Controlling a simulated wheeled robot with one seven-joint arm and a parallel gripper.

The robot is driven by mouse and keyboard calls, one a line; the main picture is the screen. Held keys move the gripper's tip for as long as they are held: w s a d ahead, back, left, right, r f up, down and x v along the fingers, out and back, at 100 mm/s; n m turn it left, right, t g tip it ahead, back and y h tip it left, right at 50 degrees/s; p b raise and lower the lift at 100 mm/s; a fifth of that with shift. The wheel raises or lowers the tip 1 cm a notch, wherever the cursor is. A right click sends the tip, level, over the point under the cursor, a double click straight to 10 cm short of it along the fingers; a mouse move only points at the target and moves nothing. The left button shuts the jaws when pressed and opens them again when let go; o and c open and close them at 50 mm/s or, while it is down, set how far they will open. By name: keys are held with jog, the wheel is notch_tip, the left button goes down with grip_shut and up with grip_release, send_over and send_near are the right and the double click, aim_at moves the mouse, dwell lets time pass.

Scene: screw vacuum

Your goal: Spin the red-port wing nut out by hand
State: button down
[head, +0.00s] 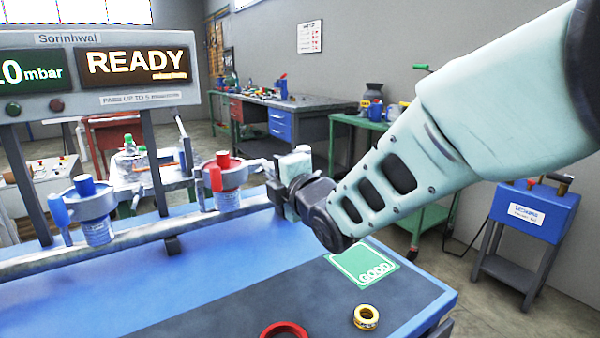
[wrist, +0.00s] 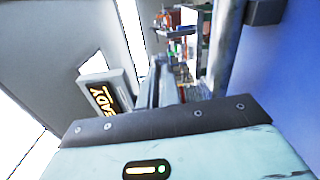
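In the wrist view my pale gripper housing fills the bottom, and the fingertips are not clear.
A similar blue port (head: 95,212) stands further left on the pipe. A display panel (head: 100,75) reading READY rises behind. A green GOOD pad (head: 350,262), a gold ring (head: 366,317) and a red ring (head: 284,330) lie on the bench front. The bench's middle is clear.

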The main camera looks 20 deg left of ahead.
jog(key=c, duration=1.6)
grip_release()
jog(key=v, duration=1.7)
jog(key=shift+s+d, duration=0.1)
jog(key=shift+d, duration=0.1)
